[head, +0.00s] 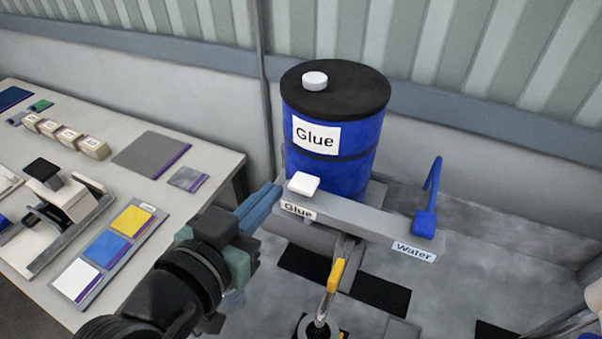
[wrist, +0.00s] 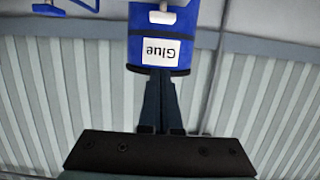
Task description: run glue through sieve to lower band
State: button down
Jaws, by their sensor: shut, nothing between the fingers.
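A blue drum (head: 330,165) with a black lid and a "Glue" label stands against the wall; it also shows upside down in the wrist view (wrist: 136,48). In front of it a grey bar (head: 365,218) carries small "Glue" and "Water" labels. A white block (head: 303,183) sits on the bar above "Glue". A blue lever (head: 425,222) stands up at the "Water" end. My gripper (head: 273,190) is shut and empty, its tips just left of the white block, apparently apart from it. The wrist view shows my two fingers (wrist: 161,85) together. I cannot make out a sieve or its band.
A yellow-handled lever (head: 335,275) stands below the bar, its base partly cut off. The table (head: 215,150) at left holds several small blocks, a grey plate (head: 150,153) and a strip of coloured pads (head: 110,248). The corrugated wall closes off the back.

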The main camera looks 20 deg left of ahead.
jog(key=p, duration=0.4)
send_over(299, 189)
notch_tip(299, 189, down, 2)
notch_tip(299, 189, down, 4)
jog(key=shift+s+r, duration=0.15)
jog(key=shift+r, duration=0.05)
jog(key=shift+f+p, duration=0.3)
jog(key=shift+f, duration=0.15)
jog(key=shift+f+b, duration=0.9)
jog(key=shift+b, duration=0.45)
jog(key=shift+f, duration=0.1)
dwell(4.7)
